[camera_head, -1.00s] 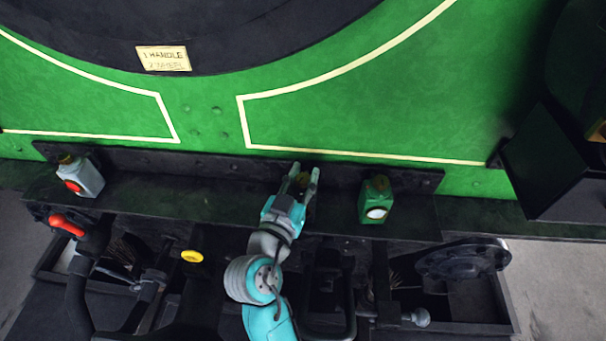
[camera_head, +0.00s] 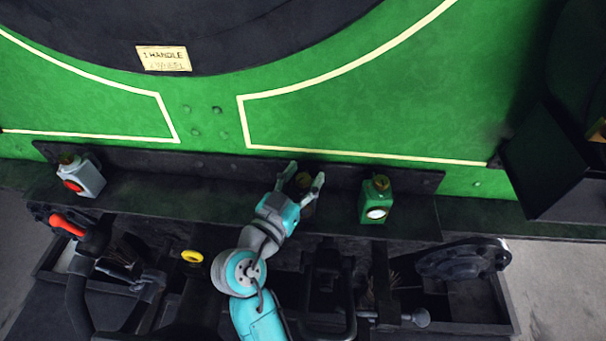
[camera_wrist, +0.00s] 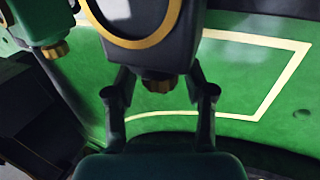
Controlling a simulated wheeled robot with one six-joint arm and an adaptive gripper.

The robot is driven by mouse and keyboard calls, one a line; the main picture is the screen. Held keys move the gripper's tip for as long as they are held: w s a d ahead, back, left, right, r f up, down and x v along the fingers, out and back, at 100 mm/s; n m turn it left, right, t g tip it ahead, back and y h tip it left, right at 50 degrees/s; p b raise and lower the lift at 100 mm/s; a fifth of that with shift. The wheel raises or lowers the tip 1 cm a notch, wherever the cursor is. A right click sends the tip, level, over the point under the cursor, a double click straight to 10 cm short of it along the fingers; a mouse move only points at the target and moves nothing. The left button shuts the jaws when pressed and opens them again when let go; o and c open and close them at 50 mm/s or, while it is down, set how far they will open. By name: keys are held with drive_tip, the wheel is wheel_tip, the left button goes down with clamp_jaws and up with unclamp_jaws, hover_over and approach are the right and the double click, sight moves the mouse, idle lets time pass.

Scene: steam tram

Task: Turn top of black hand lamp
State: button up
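The black hand lamp (camera_wrist: 148,35) fills the upper middle of the wrist view, upside down there. It has a large brass ring, and its small brass top (camera_wrist: 160,83) points down in that picture. My gripper (camera_wrist: 161,80) is open, with one finger on each side of the lamp's top. I see a gap between the fingers and the brass top. In the head view my gripper (camera_head: 305,172) reaches to the dark shelf, and the lamp's brass top (camera_head: 303,180) shows between the spread fingers. My gripper hides much of the lamp body there.
A green lamp (camera_head: 376,202) stands right of my gripper, and also shows in the wrist view (camera_wrist: 42,18). A white lamp with a red lens (camera_head: 83,178) stands at the left of the shelf (camera_head: 200,200). A red-handled lever (camera_head: 66,225) and other controls lie below.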

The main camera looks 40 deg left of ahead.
sight(303, 179)
wheel_tip(303, 179, up, 10)
idle(0.8)
drive_tip(key=shift+s+d, duration=0.1)
